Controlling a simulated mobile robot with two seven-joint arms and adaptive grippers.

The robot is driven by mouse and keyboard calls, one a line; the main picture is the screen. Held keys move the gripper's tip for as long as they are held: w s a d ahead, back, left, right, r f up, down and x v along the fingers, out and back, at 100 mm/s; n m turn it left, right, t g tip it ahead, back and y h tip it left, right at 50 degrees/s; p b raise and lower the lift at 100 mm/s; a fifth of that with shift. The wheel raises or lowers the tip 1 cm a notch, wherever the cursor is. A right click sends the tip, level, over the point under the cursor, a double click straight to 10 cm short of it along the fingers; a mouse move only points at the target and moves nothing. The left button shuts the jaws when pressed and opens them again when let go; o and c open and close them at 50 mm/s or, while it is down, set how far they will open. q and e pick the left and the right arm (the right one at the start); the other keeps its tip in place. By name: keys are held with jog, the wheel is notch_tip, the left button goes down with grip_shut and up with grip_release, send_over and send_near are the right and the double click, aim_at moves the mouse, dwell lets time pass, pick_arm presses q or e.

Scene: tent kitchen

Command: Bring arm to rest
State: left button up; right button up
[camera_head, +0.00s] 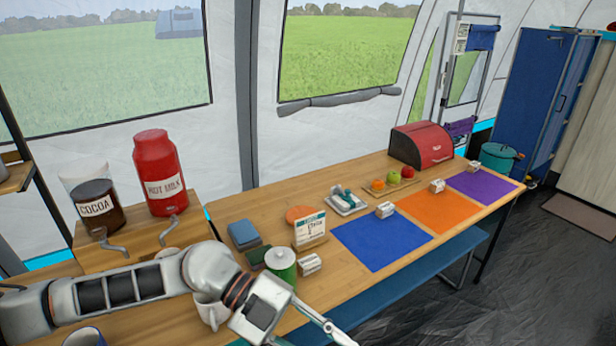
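My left arm reaches in from the left, low over the wooden table, and ends in my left gripper (322,328) at the bottom edge of the picture. One thin finger points right and down. The rest of the hand is cut off by the frame, so I cannot tell how far it is open. Nothing is seen held in it. My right gripper is not in view.
A wooden stand holds a cocoa jar (97,208) and a red hot milk canister (160,175). The table has a blue mat (382,242), an orange mat (438,212), a purple mat (482,187), and a red bread box (421,146). A blue-rimmed mug (84,337) stands bottom left.

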pick_arm(q)
jog(key=w+d+r+n+t+h, duration=0.3)
jog(key=d+r+n+t+h, duration=0.25)
jog(key=r+h, duration=0.3)
jog(key=w+a+f+n+t+y, duration=0.7)
jog(key=w+a+f+n+t, duration=0.3)
jog(key=n+t, duration=0.45)
jog(key=s+a+f+n+y, duration=0.3)
jog(key=a+f+n+y, duration=0.3)
jog(key=a+f, duration=0.6)
jog(key=s+a+f+g+y, duration=0.2)
jog(key=s+a+f, duration=0.2)
jog(key=f, duration=0.4)
jog(key=s+a+f+g+y, duration=0.2)
jog(key=s+a+f+y, duration=0.1)
jog(key=s+f, duration=0.4)
jog(key=shift+s+a+f+n, duration=0.15)
jog(key=shift+a+f+n, duration=0.25)
jog(key=shift+a, duration=0.05)
